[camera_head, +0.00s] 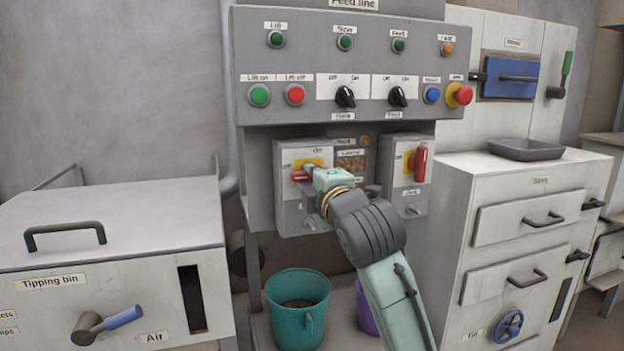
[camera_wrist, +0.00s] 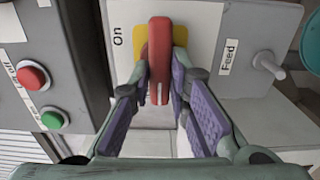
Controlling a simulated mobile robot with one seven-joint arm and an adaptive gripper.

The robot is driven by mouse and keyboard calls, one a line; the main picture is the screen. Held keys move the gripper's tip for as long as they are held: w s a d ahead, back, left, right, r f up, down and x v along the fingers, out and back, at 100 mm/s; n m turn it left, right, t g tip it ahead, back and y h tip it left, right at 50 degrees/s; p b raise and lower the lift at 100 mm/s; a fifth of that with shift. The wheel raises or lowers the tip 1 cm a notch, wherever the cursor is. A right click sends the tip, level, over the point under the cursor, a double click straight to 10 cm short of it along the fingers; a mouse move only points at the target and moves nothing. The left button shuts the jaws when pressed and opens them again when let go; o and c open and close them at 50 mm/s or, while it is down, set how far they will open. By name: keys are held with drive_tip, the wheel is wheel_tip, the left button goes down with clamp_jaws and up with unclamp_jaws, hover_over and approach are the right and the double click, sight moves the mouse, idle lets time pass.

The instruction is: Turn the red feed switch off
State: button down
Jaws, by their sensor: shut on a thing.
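The red feed switch (camera_head: 300,175) is a red handle on a yellow plate on the left switch box (camera_head: 288,210). Its handle lies about level, across the direction of the "On" label above it. In the wrist view the handle (camera_wrist: 160,55) stands between my two fingers, with "On" to its left and the "Feed" label to its right. My gripper (camera_head: 312,178) is shut on the handle; it also shows in the wrist view (camera_wrist: 160,75). The fingers and wrist hide part of the box in the head view.
A second box to the right has an upright red handle (camera_head: 420,163). A control panel (camera_head: 300,60) overhangs both boxes. A small toggle (camera_wrist: 268,65) sits beside the feed label. A teal bucket (camera_head: 298,318) stands below, and the tipping bin (camera_head: 110,240) is left.

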drive_tip(key=c, duration=1.5)
unclamp_jaws()
drive_tip(key=v, duration=1.2)
